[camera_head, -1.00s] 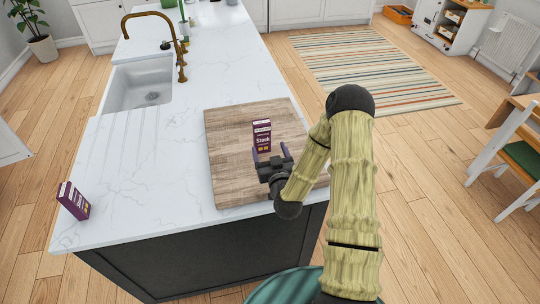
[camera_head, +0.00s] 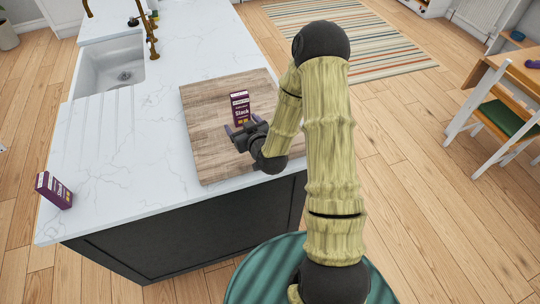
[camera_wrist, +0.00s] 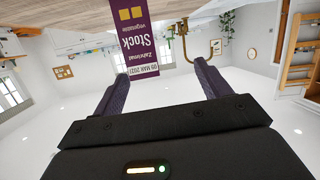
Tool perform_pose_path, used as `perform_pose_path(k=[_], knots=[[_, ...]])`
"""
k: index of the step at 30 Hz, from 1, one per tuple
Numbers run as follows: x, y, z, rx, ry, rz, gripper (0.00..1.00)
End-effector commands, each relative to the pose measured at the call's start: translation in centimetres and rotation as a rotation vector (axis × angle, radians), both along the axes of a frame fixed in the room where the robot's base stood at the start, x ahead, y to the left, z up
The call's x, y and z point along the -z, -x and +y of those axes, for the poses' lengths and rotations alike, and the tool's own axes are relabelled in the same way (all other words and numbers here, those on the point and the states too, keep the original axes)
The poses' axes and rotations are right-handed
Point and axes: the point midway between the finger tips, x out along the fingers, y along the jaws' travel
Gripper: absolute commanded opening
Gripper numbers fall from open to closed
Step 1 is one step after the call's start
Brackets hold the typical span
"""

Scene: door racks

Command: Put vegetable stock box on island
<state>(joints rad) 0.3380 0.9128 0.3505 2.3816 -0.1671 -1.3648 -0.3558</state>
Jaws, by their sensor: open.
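A purple-and-white vegetable stock box (camera_head: 240,107) stands upright on the wooden board (camera_head: 205,155) on the island. My gripper (camera_head: 243,125) is open and empty just on the near side of this box, with its two fingers spread. In the wrist view the box (camera_wrist: 138,40) appears upside down, with its "Stock" label facing me, beyond and between the open fingers (camera_wrist: 161,72). I cannot tell whether the fingertips reach its sides. A second, similar purple box (camera_head: 53,190) stands at the island's left near corner.
The white marble island top (camera_head: 130,170) is clear between the second box and the board. A sink (camera_head: 110,65) with a brass tap (camera_head: 150,35) lies at the back left. A table (camera_head: 510,70) and a chair with a green seat (camera_head: 510,118) stand at the right.

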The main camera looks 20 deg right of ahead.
Motion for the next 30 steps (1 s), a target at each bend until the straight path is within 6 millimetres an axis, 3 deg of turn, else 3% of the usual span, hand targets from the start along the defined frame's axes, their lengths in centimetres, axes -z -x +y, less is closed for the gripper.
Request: perform_pose_path(k=[5,11,17,27,30], knots=[[-1.2,1.6,0.6,-0.048,0.059,0.198,0.76],[-2.6,5.0,0.2,-0.043,0.101,0.424,0.76],[-4.7,9.8,-0.6,0.009,0.114,0.643,0.76],[-8.8,20.4,-1.5,0.136,0.059,0.985,0.76],[-9.4,22.5,-1.5,0.156,0.041,1.045,0.76]])
